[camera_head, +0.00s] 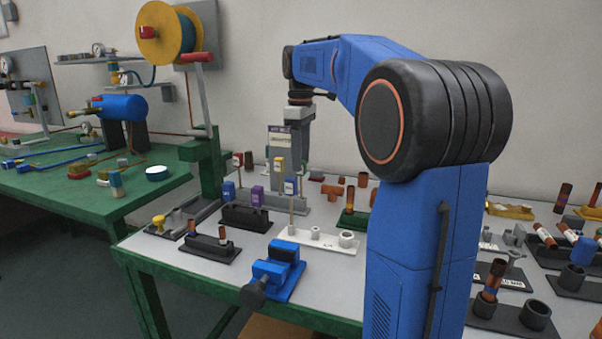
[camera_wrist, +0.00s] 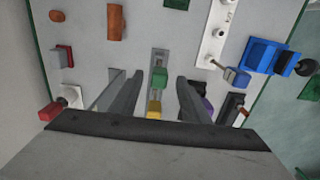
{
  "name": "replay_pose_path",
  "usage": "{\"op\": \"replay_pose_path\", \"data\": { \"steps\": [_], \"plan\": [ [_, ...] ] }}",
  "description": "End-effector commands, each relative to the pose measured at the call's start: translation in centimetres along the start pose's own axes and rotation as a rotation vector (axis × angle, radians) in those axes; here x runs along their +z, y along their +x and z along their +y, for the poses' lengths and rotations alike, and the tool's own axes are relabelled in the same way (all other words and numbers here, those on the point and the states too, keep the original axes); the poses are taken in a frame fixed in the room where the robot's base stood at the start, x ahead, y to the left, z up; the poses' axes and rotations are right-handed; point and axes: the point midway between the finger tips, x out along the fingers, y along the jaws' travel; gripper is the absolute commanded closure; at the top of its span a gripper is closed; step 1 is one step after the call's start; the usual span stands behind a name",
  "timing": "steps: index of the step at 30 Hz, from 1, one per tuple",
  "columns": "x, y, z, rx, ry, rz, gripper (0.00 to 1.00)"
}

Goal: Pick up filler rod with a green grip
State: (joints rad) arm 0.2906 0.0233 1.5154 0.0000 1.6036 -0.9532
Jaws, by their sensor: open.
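The filler rod with a green grip shows in the wrist view as a small green block (camera_wrist: 159,79). It stands on a narrow grey holder (camera_wrist: 159,57). My gripper (camera_wrist: 160,86) is open, with one finger on each side of the green grip and a gap to both. A rod with a yellow grip (camera_wrist: 155,108) is close by, nearer the palm, also between the fingers. In the head view my gripper (camera_head: 290,150) points down over the rod holders, and I cannot make out the green grip there. The yellow grip (camera_head: 279,164) shows in front of the gripper.
A white holder (camera_head: 325,240) and a blue vise (camera_head: 280,268) are nearer the front. Copper fittings (camera_head: 332,191) lie to the right. A green bench stands at left.

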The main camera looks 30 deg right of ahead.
Motion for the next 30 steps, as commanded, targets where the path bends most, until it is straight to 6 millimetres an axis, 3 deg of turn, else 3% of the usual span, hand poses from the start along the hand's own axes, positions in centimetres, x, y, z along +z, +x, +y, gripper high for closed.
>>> {"op": "replay_pose_path", "data": {
  "steps": [11, 20, 29, 30],
  "plan": [
    [0.0, 3.0, 0.0, -0.001, 0.0, -0.001, 0.58],
    [0.1, 6.7, 0.1, 0.0, 0.0, 0.0, 0.58],
    [0.0, 7.2, 0.2, 0.001, 0.0, 0.0, 0.58],
    [0.0, 7.1, 0.2, 0.001, 0.0, 0.0, 0.63]
  ]
}}
